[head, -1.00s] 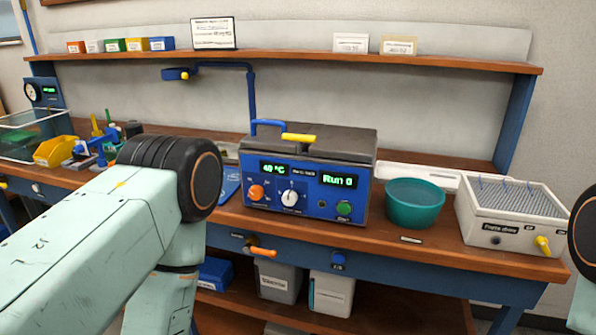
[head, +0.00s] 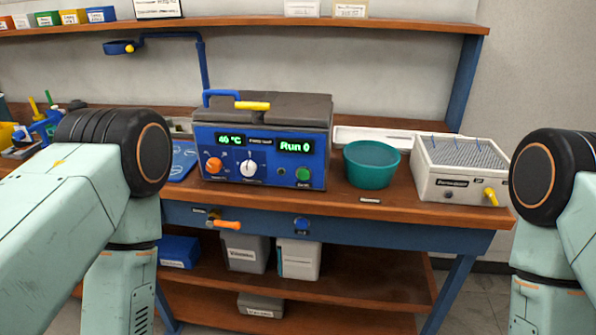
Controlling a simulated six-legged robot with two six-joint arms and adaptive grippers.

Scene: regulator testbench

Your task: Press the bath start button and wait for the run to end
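The blue bath (head: 262,145) stands on the wooden bench with its dark lid down and a blue and yellow handle on top. Its left display (head: 231,140) shows a temperature that looks like 40 °C. Its right display (head: 295,146) reads "Run 0". A green button (head: 303,175) sits at the lower right of the front panel. An orange knob (head: 213,165) and a white dial (head: 248,168) are to its left. Both of my arms show at the picture's sides, apart from the bath. Neither gripper is in view.
A teal bowl (head: 371,165) stands right of the bath, then a white box with a grey ribbed top (head: 459,165) and yellow tap. An orange handle (head: 228,225) sticks out from the bench front. A shelf (head: 330,24) runs above. Grey bins (head: 298,259) stand below.

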